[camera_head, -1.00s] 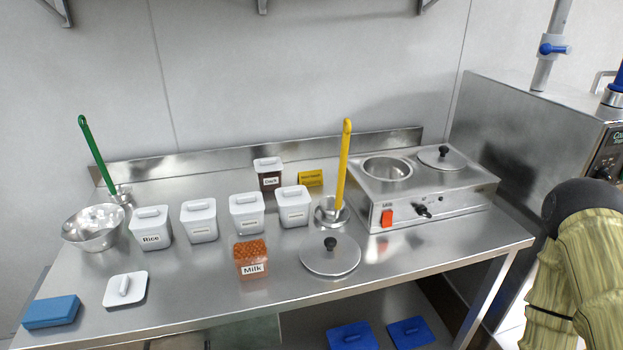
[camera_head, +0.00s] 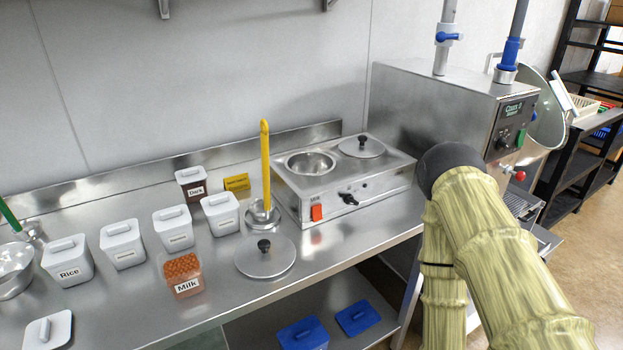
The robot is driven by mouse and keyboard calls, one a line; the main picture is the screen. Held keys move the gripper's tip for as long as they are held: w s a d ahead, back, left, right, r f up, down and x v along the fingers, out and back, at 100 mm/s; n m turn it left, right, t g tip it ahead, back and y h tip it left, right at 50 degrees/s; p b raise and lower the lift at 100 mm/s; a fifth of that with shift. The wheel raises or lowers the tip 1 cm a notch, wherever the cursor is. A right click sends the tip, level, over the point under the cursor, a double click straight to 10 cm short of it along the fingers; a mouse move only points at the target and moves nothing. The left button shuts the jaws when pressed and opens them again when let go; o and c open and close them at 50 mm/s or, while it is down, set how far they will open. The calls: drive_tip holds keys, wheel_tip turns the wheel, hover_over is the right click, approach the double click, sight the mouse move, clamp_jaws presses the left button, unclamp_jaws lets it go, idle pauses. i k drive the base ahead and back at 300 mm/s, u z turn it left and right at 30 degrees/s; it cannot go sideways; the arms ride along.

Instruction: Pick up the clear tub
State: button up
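A clear tub (camera_head: 182,273) labelled "Milk" stands on the steel table, filled with small orange-brown pieces. It has no lid on it and stands in front of the row of white-lidded tubs. A second see-through tub (camera_head: 192,183) labelled "Dark", with a white lid and dark contents, stands further back. My arm, in a yellowish sleeve, is at the right of the view. My gripper is not in view.
A round steel lid (camera_head: 265,257) lies right of the Milk tub. A yellow-handled ladle (camera_head: 265,165) stands in a holder behind it. A two-well warmer (camera_head: 343,180) is at the right. White tubs (camera_head: 122,244) stand in a row. A loose white lid (camera_head: 47,330) lies front left.

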sight(180, 269)
drive_tip(key=z, duration=0.45)
drive_tip(key=k, duration=1.25)
drive_tip(key=u, duration=1.4)
